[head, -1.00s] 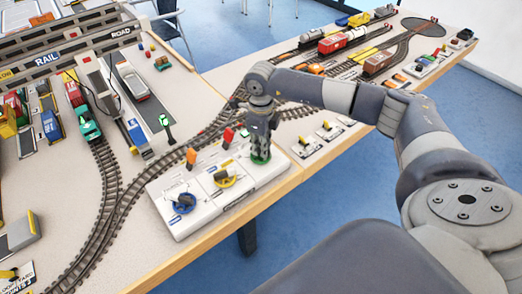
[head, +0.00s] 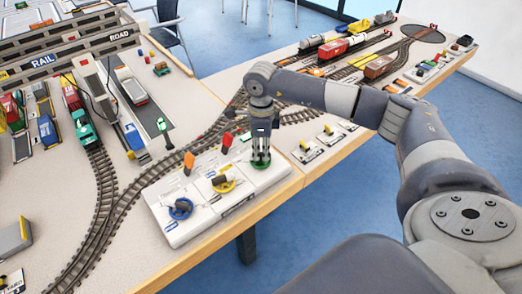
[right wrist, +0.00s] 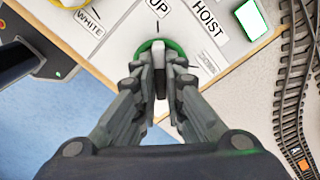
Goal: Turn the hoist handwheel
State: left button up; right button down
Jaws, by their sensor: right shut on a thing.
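The hoist handwheel is a green ring on a white control panel (head: 212,206), at the panel's right end in the head view (head: 261,165). My right gripper (head: 260,154) points straight down onto it. In the right wrist view the green handwheel (right wrist: 176,46) lies beyond the fingertips, beside the labels "HOIST" and "UP". The right gripper (right wrist: 161,78) is shut on the grey grip across the wheel's middle. The fingers hide much of the wheel. My left gripper is not in view.
A yellow handwheel (head: 223,184) and a blue handwheel (head: 180,208) sit on the same panel, with orange (head: 189,160) and red (head: 227,140) upright pieces behind. Tracks (head: 104,190) run past the panel. The table's front edge is close.

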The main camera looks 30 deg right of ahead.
aim_at(261, 153)
jog(key=c, duration=1.7)
grip_release()
notch_tip(261, 153, up, 12)
jog(key=shift+r, duration=0.1)
